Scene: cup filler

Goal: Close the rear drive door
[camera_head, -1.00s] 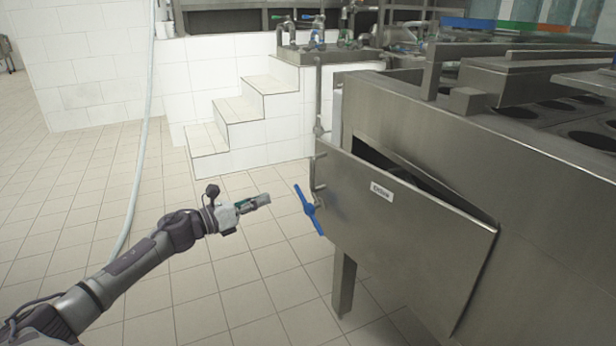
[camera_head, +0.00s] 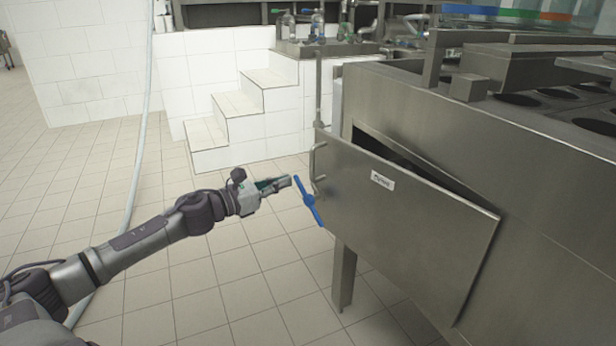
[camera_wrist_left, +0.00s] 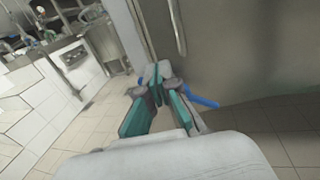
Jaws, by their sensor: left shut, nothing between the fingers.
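The drive door (camera_head: 410,235) is a grey steel panel with a small white label, on the side of the big steel machine. It stands ajar, with a dark gap along its top edge. A bar handle (camera_head: 318,165) sits at its left edge, and a blue lever (camera_head: 309,201) lies just below. My left gripper (camera_head: 286,183) is shut and empty, just left of the blue lever and handle. In the left wrist view the shut fingertips (camera_wrist_left: 155,75) point at the door panel (camera_wrist_left: 225,45), whose bar handle (camera_wrist_left: 178,27) is just beyond them. Contact cannot be told. My right gripper is not in view.
White tiled steps (camera_head: 235,115) stand behind the gripper. A pale hose (camera_head: 140,150) hangs down to the floor at the left. A steel leg (camera_head: 343,277) stands under the machine. The tiled floor (camera_head: 230,290) in front is clear.

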